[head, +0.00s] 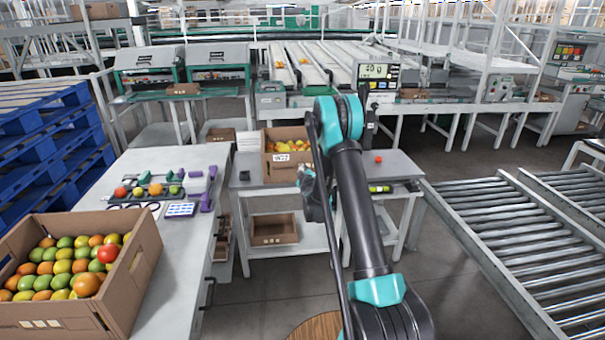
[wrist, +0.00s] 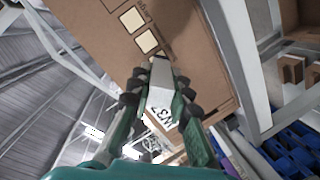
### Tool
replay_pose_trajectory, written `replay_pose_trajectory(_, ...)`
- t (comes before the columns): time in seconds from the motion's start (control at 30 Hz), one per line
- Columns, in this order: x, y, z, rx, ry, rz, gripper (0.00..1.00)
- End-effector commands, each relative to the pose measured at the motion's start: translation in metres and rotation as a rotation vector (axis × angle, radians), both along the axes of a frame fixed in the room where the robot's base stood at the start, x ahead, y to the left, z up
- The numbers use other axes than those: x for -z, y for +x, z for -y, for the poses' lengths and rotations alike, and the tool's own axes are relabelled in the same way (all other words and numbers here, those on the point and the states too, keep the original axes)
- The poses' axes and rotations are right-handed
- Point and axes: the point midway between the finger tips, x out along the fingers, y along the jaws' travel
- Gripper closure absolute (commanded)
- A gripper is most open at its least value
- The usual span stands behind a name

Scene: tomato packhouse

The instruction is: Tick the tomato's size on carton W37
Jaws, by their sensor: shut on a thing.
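Carton W37 (head: 283,165) is an open brown box of orange and yellow fruit on the middle bench. Its side fills the wrist view (wrist: 205,55), with a row of pale tick boxes (wrist: 148,42) and printed text, partly cut off. An upside-down white label shows lower down. My gripper (wrist: 158,95) is shut on a pale, blunt marker-like object (wrist: 160,78). Its far end is close to the nearest box; I cannot tell whether it touches. A dark patch beside that box may be shadow or ink. A red tomato (head: 378,159) rests on the bench, right of my arm.
A large fruit carton (head: 130,290) and a table (head: 170,270) with tools are at left. Blue pallets (head: 50,130) stand far left. Roller conveyors (head: 490,250) are at right. Another carton (head: 273,230) sits on the lower shelf.

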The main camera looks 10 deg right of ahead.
Motion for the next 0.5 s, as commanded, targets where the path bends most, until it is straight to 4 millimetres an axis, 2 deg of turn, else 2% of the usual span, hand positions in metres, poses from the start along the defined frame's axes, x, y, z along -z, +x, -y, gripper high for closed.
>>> replay_pose_trajectory(0.5, -0.0039, 0.0002, 0.0035, 0.0, 0.0, 0.0, 1.0)
